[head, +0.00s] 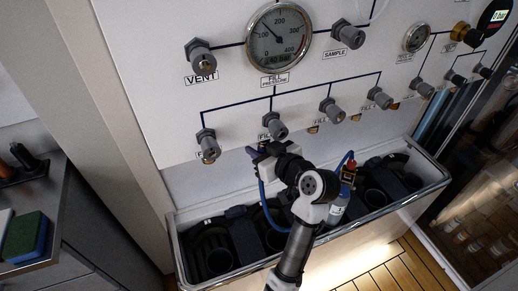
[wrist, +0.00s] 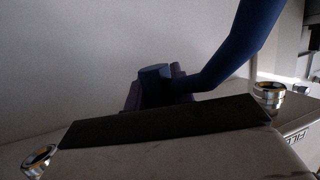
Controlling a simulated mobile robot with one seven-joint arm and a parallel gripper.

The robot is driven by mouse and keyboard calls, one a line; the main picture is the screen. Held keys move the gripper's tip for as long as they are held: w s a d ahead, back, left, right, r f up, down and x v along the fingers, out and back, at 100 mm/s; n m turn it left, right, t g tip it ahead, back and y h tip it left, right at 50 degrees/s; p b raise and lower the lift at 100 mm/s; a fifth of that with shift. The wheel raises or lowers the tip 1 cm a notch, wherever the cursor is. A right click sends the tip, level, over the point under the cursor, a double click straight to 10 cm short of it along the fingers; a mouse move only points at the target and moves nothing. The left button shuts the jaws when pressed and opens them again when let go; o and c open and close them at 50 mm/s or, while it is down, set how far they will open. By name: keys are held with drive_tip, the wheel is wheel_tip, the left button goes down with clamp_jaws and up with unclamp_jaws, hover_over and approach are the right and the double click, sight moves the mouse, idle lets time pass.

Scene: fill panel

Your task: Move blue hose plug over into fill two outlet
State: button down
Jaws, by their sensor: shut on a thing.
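My gripper (head: 262,151) is in front of the panel, just below the second valve from the left (head: 275,126) in the lower row. It is shut on the blue hose plug (wrist: 153,76), whose blue hose (wrist: 236,45) rises to the upper right in the wrist view. In the head view the hose (head: 262,195) hangs down beside my arm. The fill two outlet is not clear in the head view, where my gripper covers part of that spot. The wrist view shows two metal outlet rings, one at right (wrist: 268,92) and one at lower left (wrist: 38,160); I cannot tell which is fill two. The plug is apart from both.
A metal-rimmed trough (head: 180,239) with dark cylinders stands below the panel. A small bottle with a red and brass valve (head: 348,170) stands right of my arm. A pressure gauge (head: 279,36) and several grey valves are above. A counter (head: 65,215) is at left.

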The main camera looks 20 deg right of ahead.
drive_tip(key=c, duration=1.1)
unclamp_jaws()
drive_tip(key=shift+r, duration=0.1)
drive_tip(key=b+v, duration=0.2)
drive_tip(key=v, duration=1.2)
